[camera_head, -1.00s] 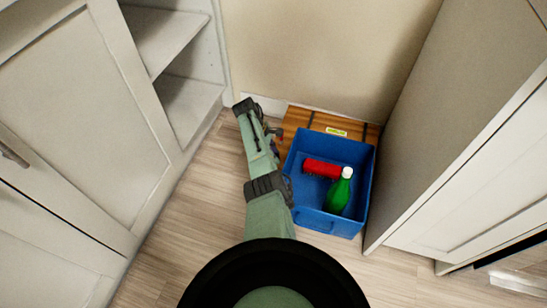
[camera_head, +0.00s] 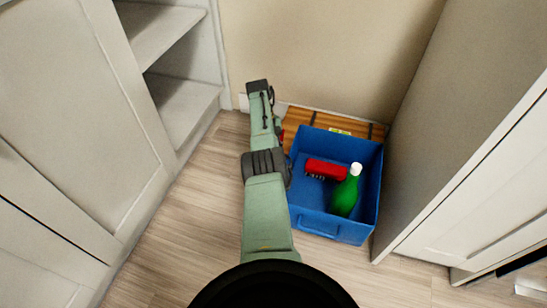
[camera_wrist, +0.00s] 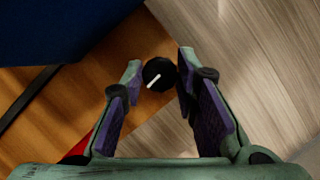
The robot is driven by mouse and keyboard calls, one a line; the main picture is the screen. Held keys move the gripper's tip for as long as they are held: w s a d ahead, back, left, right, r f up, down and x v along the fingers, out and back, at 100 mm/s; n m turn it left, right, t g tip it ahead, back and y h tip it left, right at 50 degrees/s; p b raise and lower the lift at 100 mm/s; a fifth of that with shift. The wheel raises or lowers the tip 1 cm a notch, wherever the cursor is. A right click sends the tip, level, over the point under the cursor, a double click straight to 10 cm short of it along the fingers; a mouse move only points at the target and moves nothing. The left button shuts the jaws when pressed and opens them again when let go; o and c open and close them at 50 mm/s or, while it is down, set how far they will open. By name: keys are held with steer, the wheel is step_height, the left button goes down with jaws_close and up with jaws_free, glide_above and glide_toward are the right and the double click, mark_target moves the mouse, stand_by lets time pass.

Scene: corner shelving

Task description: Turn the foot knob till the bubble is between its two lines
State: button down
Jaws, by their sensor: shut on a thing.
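The foot knob (camera_wrist: 159,74) is black and round with a white pointer line, which slants from lower left to upper right in the wrist view. It sits at the edge of the brown wooden board (camera_wrist: 75,95). My gripper (camera_wrist: 160,66) is shut on the knob, one finger on each side. In the head view my arm hides the knob and the fingers. The yellow-green level vial (camera_head: 341,131) shows on the board (camera_head: 297,119) behind the crate. It is too small to tell where its bubble is relative to the lines.
A blue crate (camera_head: 322,226) holds a red object (camera_head: 325,169) and a green bottle (camera_head: 346,194) with a white cap. It hides much of the board. White shelving (camera_head: 185,105) stands left, a pale cabinet (camera_head: 425,140) right. Bare wood floor (camera_head: 205,200) lies left of my arm.

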steer(key=shift+m+b, duration=0.3)
steer(key=shift+m, duration=0.2)
steer(key=c, duration=1.3)
jaws_free()
steer(key=shift+r+p, duration=0.1)
steer(key=shift+p, duration=0.2)
